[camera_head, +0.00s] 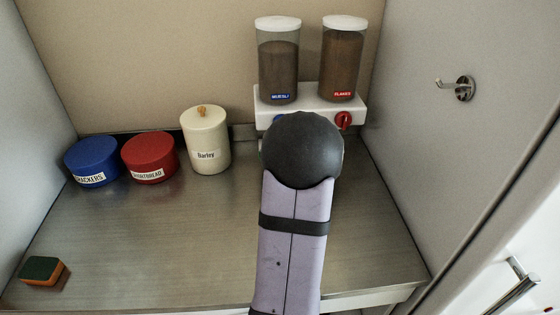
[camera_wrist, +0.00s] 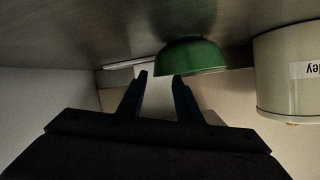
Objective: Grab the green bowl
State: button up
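The green bowl (camera_wrist: 190,56) shows in the wrist view, which is upside down, with the steel counter along its top. The bowl stands upright on the counter. My gripper (camera_wrist: 161,77) is open, with its two dark fingers apart and nothing visible between them. The bowl lies beyond the fingertips, mostly off to the right in that view. One fingertip overlaps the bowl's lower edge in the picture; I cannot tell whether they touch. In the head view my arm hides the bowl and the gripper fingers.
The cream Barley canister (camera_head: 205,140) stands near the bowl; it also shows in the wrist view (camera_wrist: 285,75). A red tin (camera_head: 150,160) and blue tin (camera_head: 92,163) stand left. A dispenser (camera_head: 340,60) is at the back wall. A sponge (camera_head: 42,270) lies front left. The middle counter (camera_head: 170,240) is clear.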

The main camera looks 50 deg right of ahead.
jog(key=shift+w+d+f, duration=0.15)
jog(key=shift+w+d, duration=0.1)
jog(key=shift+d, duration=0.05)
jog(key=shift+d, duration=0.1)
jog(key=shift+p+x, duration=1.05)
jog(key=shift+x, duration=1.45)
jog(key=shift+s+d, duration=0.15)
grip_shut()
